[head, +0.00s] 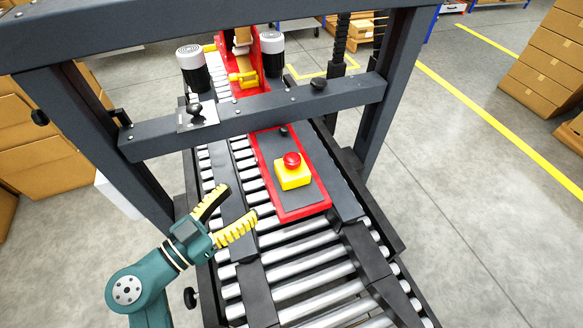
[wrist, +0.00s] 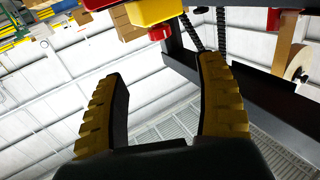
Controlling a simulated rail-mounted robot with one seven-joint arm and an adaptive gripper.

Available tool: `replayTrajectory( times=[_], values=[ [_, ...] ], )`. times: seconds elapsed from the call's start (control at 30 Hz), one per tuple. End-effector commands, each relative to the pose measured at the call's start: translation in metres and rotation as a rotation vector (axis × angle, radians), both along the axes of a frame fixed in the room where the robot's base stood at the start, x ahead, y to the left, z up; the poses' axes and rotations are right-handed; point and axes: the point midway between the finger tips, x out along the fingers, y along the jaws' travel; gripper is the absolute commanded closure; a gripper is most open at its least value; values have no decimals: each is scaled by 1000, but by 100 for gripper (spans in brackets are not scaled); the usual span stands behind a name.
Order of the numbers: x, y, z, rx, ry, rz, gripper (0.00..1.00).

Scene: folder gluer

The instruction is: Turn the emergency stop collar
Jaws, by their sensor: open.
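The emergency stop has a red mushroom button (head: 292,159) on a yellow box (head: 295,179). The box stands on a red-edged dark plate (head: 311,193) over the rollers. A separate collar cannot be made out at this size. My gripper (head: 238,203) is open and empty, to the left of the yellow box and apart from it, with its yellow ridged fingers pointing up and right. In the wrist view my gripper (wrist: 165,70) shows spread fingers. The yellow box (wrist: 152,11) and red button (wrist: 160,33) show at the top edge, beyond the fingertips.
A grey crossbar (head: 260,112) with black knobs spans the machine behind the emergency stop, between two posts. The roller conveyor (head: 290,260) runs under and in front of it. Cardboard boxes (head: 40,140) stand at the left. The space between my fingers and the yellow box looks clear.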

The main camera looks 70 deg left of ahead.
Motion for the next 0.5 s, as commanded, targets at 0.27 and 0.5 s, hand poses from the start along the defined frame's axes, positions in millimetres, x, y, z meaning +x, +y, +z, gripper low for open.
replayTrajectory(
  times=[0.27,0.5],
  values=[
    [54,23,3,4,0,-11,29],
    [105,49,3,3,0,-9,29]
  ],
)
